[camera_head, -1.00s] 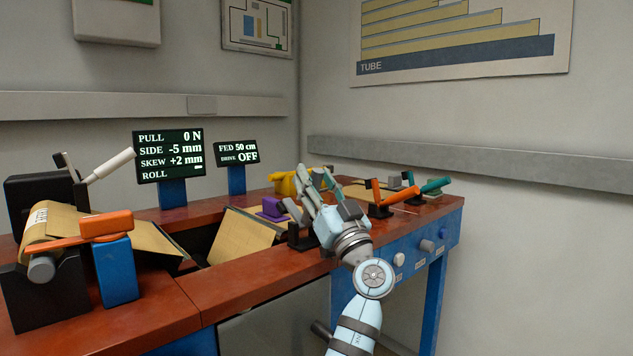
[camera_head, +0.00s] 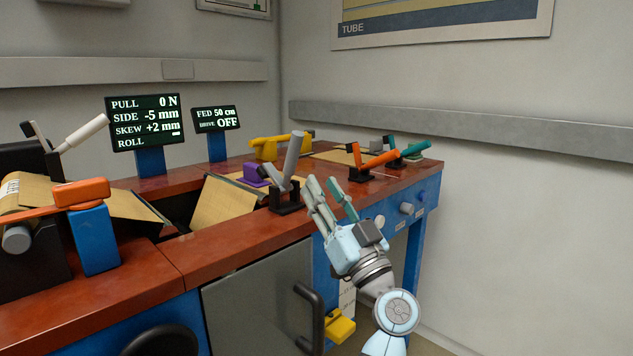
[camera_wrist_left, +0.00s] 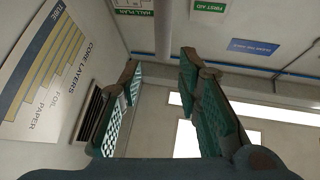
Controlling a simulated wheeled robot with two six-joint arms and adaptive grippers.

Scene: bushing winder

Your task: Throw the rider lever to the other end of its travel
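Several levers show in the head view, and no readable label tells which is the rider lever. A grey lever (camera_head: 292,152) stands steeply in a black bracket (camera_head: 285,204) at the bench's front edge, its top leaning slightly right. Behind it to the right are an orange lever (camera_head: 380,159) and a teal lever (camera_head: 412,148). My left gripper (camera_head: 328,188) is open and empty, just right of the grey lever and apart from it. The wrist view also shows its spread fingers (camera_wrist_left: 160,95), with only wall and ceiling beyond. My right gripper is out of view.
A display (camera_head: 146,123) reads PULL 0 N, SIDE -5 mm, SKEW +2 mm; another (camera_head: 216,119) reads FED 50 cm, DRIVE OFF. A purple block (camera_head: 256,175) and a yellow piece (camera_head: 268,147) sit near the grey lever. Knobs (camera_head: 406,208) line the blue front panel.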

